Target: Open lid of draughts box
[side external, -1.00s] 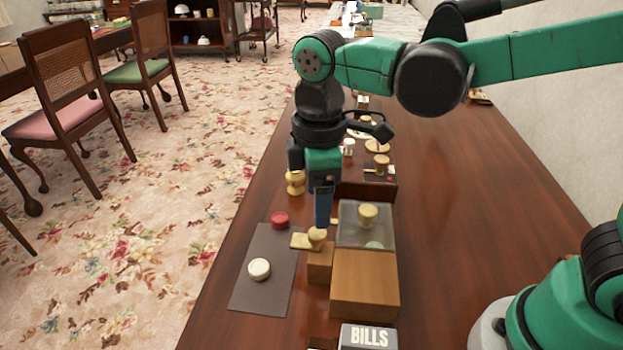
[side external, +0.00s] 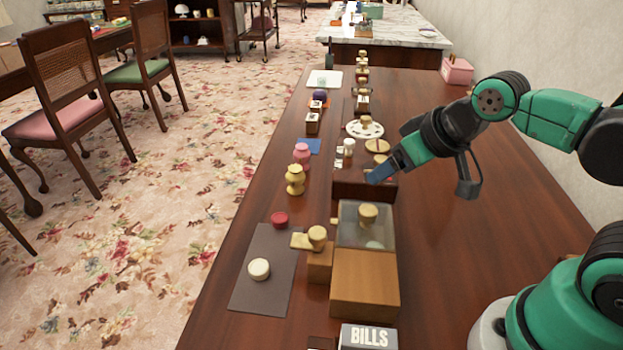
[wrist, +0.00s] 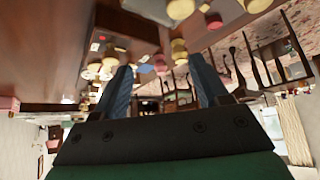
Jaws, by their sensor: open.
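A wooden box (side external: 365,283) stands near the front of the long table. Its rear part has a grey see-through panel (side external: 350,228) with a round yellow knob on top (side external: 368,214); I take this to be the draughts box, but no label shows. My gripper (side external: 378,174) is tilted, behind the box, near a dark brown tray (side external: 350,190). In the wrist view its two blue fingers (wrist: 162,86) are spread apart with nothing held between them.
A small wooden block with a yellow knob (side external: 318,238) stands against the box's left side. A yellow turned piece (side external: 295,180) and a pink one (side external: 302,154) stand farther back. A BILLS box (side external: 368,337) is in front. The tabletop right of the box is clear.

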